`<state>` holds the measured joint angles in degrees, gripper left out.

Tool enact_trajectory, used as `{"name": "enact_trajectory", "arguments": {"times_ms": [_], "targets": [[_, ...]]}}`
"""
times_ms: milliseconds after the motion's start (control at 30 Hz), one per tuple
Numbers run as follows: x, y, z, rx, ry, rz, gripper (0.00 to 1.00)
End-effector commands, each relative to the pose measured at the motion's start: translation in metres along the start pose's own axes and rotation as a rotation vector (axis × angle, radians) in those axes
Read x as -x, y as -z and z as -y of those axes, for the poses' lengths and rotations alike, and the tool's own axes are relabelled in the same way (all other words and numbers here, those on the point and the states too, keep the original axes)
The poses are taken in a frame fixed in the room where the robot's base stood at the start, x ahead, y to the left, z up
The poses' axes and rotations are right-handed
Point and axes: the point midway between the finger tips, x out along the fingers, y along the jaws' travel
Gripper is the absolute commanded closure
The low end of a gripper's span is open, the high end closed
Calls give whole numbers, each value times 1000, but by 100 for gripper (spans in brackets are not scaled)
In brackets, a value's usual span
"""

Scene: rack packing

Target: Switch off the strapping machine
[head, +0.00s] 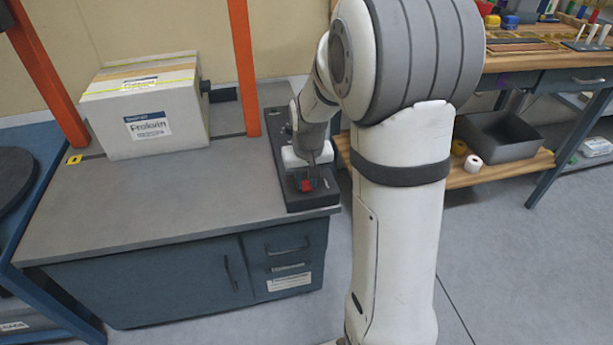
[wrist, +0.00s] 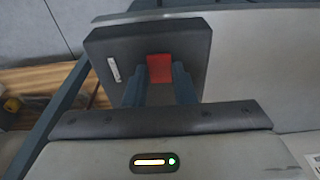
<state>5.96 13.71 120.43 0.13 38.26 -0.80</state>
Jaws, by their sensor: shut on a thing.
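The strapping machine is a grey-topped bench (head: 190,190) with a blue cabinet and an orange arch (head: 243,70). A dark control panel (head: 278,130) lies along its right edge; its near end also shows in the wrist view (wrist: 105,50). A red switch (wrist: 159,68) sits on this end, with a small light-coloured lever or mark beside it. My gripper (head: 305,182) is low over the panel. Its two blue-grey fingers (wrist: 160,78) stand on either side of the red switch and are shut on it. The fingers partly hide the switch, and its setting cannot be read.
A strapped white carton (head: 145,110) stands on the bench under the arch. To the right is a workbench (head: 540,60) with a grey bin (head: 500,135) and rolls on its lower shelf. Bare floor lies in front.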

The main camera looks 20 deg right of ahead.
Motion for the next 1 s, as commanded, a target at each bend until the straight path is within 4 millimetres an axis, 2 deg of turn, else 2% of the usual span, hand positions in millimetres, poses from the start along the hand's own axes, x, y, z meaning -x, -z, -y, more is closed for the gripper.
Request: {"name": "enact_trajectory", "arguments": {"times_ms": [67,100,333,567,667,1000], "targets": [[0,0,0,0,-1,0,99],[0,0,0,0,-1,-1,73],[0,0,0,0,0,-1,55],[1,0,0,0,0,-1,55],[9,1,0,0,0,-3,55],[65,1,0,-1,0,-4,55]]}}
